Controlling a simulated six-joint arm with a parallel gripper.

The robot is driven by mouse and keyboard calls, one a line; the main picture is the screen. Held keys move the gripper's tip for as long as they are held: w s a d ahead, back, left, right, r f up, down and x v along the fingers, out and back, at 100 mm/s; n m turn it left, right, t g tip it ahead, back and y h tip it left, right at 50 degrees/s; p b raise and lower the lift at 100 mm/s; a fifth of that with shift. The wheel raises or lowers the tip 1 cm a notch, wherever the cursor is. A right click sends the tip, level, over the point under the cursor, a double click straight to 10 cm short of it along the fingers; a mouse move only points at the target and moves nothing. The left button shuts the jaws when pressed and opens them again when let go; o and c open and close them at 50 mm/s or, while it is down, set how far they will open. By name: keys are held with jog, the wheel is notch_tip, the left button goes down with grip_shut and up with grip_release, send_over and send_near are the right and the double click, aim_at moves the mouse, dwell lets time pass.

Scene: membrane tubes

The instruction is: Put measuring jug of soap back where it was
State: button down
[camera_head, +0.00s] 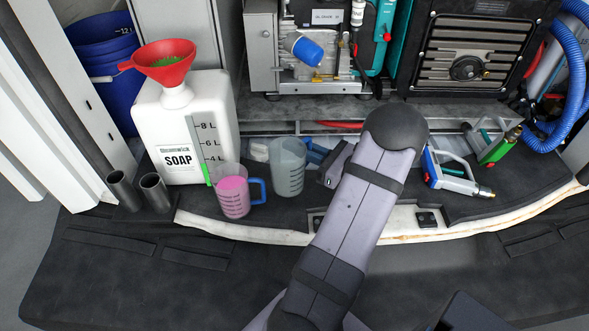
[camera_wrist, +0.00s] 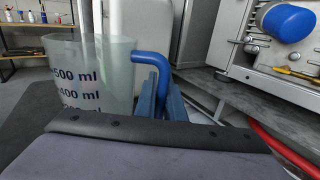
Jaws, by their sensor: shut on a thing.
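A clear grey measuring jug (camera_head: 288,172) with volume marks is upright right of the middle-left of the head view. It fills the left of the wrist view (camera_wrist: 90,75), with its blue handle (camera_wrist: 152,62) towards the right. My gripper (camera_wrist: 172,100) is shut on this handle; its blue fingers also show in the head view (camera_head: 318,152). No coloured liquid shows in this jug. I cannot tell whether its base touches the surface. A second measuring jug (camera_head: 234,196) with pink liquid and a blue handle stands to its left, before the white soap canister (camera_head: 188,130).
A red funnel (camera_head: 165,62) sits on the canister. Two dark tubes (camera_head: 140,190) stand at the left. A pale curved strip (camera_head: 240,232) runs along the front edge. A blue-and-white tool (camera_head: 455,178) and a green one (camera_head: 500,146) lie right. Machines stand behind.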

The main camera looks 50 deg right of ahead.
jog(key=shift+f, duration=3.05)
jog(key=shift+f+b, duration=0.15)
jog(key=shift+b, duration=0.15)
jog(key=c, duration=1.8)
grip_release()
jog(key=shift+c, duration=0.2)
jog(key=shift+r, duration=0.25)
jog(key=shift+s+d+f, duration=0.1)
jog(key=shift+s, duration=0.25)
jog(key=s, duration=0.3)
jog(key=s+d, duration=0.1)
jog(key=s, duration=0.3)
jog(key=s+d+b, duration=0.1)
jog(key=s, duration=0.3)
jog(key=shift+d, duration=0.1)
